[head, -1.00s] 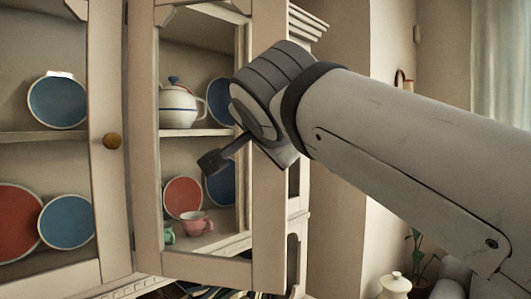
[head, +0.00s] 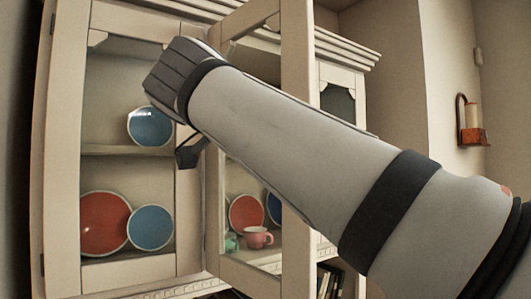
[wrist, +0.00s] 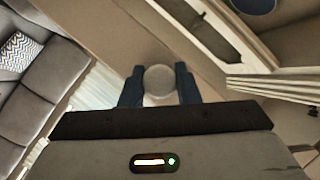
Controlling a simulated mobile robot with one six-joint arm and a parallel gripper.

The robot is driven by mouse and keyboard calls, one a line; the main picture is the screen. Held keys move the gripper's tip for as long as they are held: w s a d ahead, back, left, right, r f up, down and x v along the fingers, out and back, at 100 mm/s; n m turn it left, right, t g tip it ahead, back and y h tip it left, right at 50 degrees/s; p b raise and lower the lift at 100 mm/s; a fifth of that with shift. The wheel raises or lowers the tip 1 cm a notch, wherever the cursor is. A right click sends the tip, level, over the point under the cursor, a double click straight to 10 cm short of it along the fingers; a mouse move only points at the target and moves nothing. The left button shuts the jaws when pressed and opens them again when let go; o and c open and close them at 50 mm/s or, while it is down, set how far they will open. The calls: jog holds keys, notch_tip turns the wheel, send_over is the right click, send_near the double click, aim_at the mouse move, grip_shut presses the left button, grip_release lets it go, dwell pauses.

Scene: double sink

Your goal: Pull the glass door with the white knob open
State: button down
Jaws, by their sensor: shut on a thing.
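The glass door (head: 297,110) on the right half of the cabinet stands open at an angle, its right stile swung out in front of the cabinet. The door frame is cream, with glass in it. In the wrist view, the round greyish-white knob (wrist: 160,79) sits between the two dark fingers of my gripper (wrist: 159,88), which is shut on it. In the head view, the knob and fingertips are hidden by my arm; only a dark part near my wrist shows.
The left glass door (head: 188,235) looks closed, with a red plate (head: 104,224) and blue plates behind it. A pink cup (head: 258,237) stands inside on the right. A wall candle holder (head: 472,135) hangs at right. A grey sofa (wrist: 45,80) shows in the wrist view.

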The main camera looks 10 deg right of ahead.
jog(key=shift+w+d, duration=0.1)
jog(key=shift+d, duration=0.05)
jog(key=c, duration=1.3)
grip_release()
jog(key=shift+w, duration=0.15)
jog(key=shift+o, duration=1.1)
jog(key=shift+s, duration=0.2)
jog(key=v, duration=0.7)
jog(key=shift+s+a, duration=0.2)
jog(key=shift+a, duration=0.1)
